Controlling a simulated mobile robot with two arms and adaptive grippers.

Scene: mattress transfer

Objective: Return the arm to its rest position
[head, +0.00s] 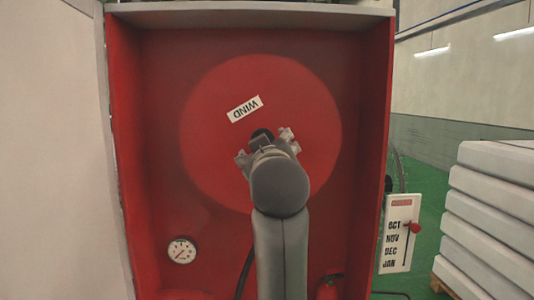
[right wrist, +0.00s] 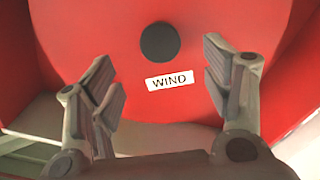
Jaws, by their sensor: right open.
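My right gripper (head: 267,146) is in front of the round red reel (head: 215,150) inside an open red cabinet. In the right wrist view its two fingers (right wrist: 160,78) are spread wide with nothing between them. The reel's dark hub (right wrist: 159,42) and its white WIND label (right wrist: 170,80) lie beyond the fingertips. In the head view the gripper partly covers the hub, and the arm rises from the bottom middle. I cannot tell the exact gap between fingertips and reel. My left gripper is in neither view.
The cabinet's red side walls (head: 372,130) stand close on both sides of the arm. A gauge (head: 181,250) and a red extinguisher (head: 329,288) are low inside. A month card (head: 398,234) hangs outside right, near stacked white mattresses (head: 490,215).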

